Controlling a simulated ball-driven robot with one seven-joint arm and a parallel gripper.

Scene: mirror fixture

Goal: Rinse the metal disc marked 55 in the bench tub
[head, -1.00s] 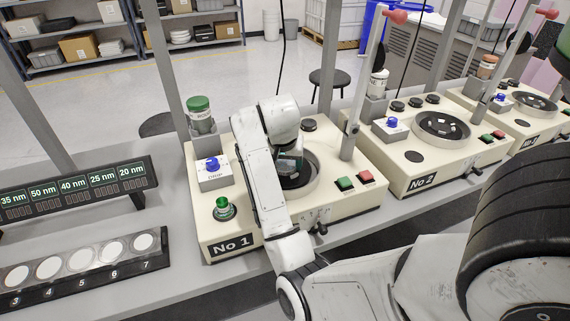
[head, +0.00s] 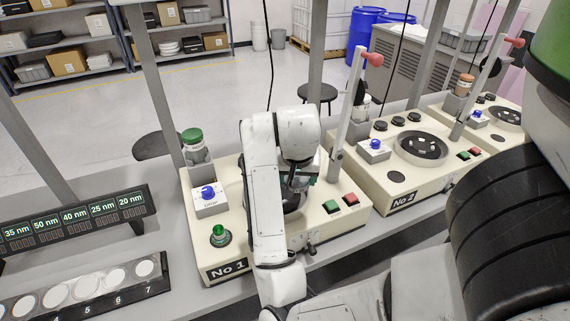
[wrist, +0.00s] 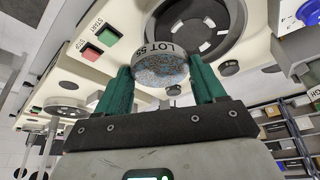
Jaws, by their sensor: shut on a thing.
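The metal disc (wrist: 160,66), lettered LOT with what looks like 55 on its rim, sits between the green fingers of my gripper (wrist: 162,74) in the wrist view. Its face is speckled grey-blue. My gripper is shut on it. In the head view my gripper (head: 301,178) is over the machine marked No 1 (head: 225,270), by its round dark bowl, which my arm largely hides. In the wrist view the slotted round plate (wrist: 205,30) of a machine lies just beyond the disc. I cannot make out the bench tub in either view.
Machine No 2 (head: 403,199) stands to the right, with another beyond it. A lever with a red knob (head: 373,59) rises by machine No 1. A rack of white discs (head: 88,284) and a lit nm display (head: 75,217) stand left. Grey posts rise along the bench.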

